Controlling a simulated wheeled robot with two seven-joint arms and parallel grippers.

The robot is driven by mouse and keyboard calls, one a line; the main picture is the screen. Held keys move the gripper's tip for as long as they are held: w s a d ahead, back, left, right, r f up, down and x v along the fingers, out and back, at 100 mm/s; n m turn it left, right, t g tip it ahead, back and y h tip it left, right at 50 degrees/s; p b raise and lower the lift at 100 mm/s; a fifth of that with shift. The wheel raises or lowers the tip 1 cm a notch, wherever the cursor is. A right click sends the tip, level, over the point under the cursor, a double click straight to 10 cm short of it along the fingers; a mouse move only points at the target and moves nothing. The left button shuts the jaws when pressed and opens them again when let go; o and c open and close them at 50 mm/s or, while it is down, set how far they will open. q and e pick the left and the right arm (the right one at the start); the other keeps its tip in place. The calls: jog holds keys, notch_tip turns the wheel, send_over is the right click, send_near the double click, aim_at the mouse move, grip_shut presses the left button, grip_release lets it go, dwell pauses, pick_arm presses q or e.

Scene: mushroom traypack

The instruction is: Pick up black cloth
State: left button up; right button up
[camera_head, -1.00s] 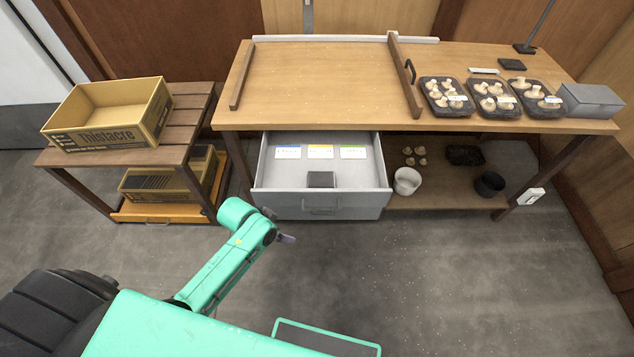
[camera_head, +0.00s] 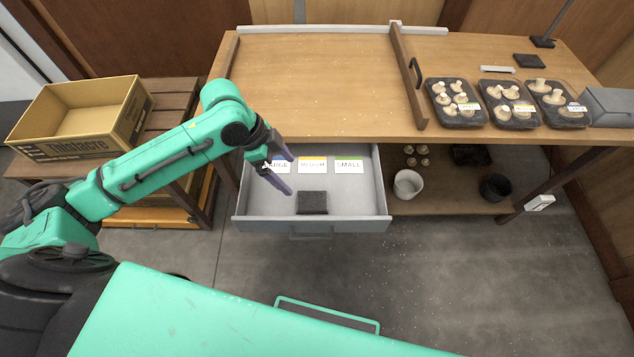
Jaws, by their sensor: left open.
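The black cloth (camera_head: 312,202) looks like a small dark folded block. It lies in the open grey drawer (camera_head: 243,221), near the drawer's front wall. My left gripper (camera_head: 289,174) is over the left part of the drawer, up and to the left of the cloth, with its dark fingers apart and nothing between them. It does not touch the cloth. My right gripper is not in the view.
Three label cards (camera_head: 313,164) lie at the back of the drawer. The tabletop (camera_head: 315,85) above is mostly clear, with several mushroom trays (camera_head: 457,103) at the right. A cardboard box (camera_head: 122,134) stands on the left bench. A white pot (camera_head: 407,184) is on the lower shelf.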

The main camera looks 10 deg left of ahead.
pick_arm(q)
send_over(311, 199)
jog(key=s+a, duration=0.1)
jog(key=a, duration=0.1)
notch_tip(311, 199, down, 8)
jog(key=shift+a+r, duration=0.15)
jog(key=shift+r, duration=0.1)
jog(key=x, duration=0.6)
jog(key=shift+w+b, duration=0.2)
jog(key=shift+b, duration=0.1)
jog(key=shift+a, duration=0.1)
jog(key=c, duration=1.2)
notch_tip(311, 199, up, 20)
jog(key=shift+p, duration=0.8)
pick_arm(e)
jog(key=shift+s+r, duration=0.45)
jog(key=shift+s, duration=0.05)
